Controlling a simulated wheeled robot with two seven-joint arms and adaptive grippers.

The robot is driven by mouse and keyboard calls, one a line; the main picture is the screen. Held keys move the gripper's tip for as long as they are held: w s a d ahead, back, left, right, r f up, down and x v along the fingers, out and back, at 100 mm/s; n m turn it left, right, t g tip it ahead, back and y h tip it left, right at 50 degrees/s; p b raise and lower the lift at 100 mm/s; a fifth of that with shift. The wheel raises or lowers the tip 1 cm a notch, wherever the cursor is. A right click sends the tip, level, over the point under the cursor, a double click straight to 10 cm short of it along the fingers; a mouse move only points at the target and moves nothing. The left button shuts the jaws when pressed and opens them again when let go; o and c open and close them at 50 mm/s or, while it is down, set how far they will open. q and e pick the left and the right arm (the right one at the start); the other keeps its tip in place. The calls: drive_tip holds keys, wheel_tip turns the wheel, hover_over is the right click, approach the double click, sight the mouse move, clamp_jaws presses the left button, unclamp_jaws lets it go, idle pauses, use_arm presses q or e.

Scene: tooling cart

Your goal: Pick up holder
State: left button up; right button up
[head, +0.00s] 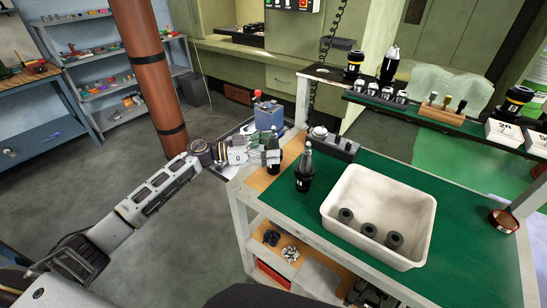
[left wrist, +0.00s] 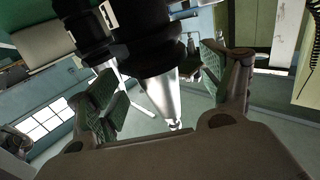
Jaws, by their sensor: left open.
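A black tool holder (head: 305,176) with a grey tapered top and a white label stands upright at the left corner of the green cart top. Another dark holder (head: 273,143) shows just left of it, partly hidden by my left gripper (head: 262,157). My left gripper is open at the cart's left edge. In the left wrist view, a black holder with a silver taper (left wrist: 160,92) lies between the spread green-padded fingers of my left gripper (left wrist: 172,95). I cannot see either pad touching it. My right gripper is out of view.
A white bin (head: 412,258) with several black rings stands on the green cart top (head: 462,268). More holders (head: 388,68) stand on the raised rear shelf. A blue box (head: 268,115) is behind my left gripper. A brown pillar (head: 153,75) rises left of the cart.

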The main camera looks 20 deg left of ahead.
use_arm(q)
drive_tip(key=shift+w+d, duration=0.15)
drive_tip(key=shift+d, duration=0.15)
drive_tip(key=c, duration=1.4)
drive_tip(key=shift+r, duration=0.2)
drive_tip(key=shift+c, duration=0.9)
drive_tip(key=shift+r, duration=0.1)
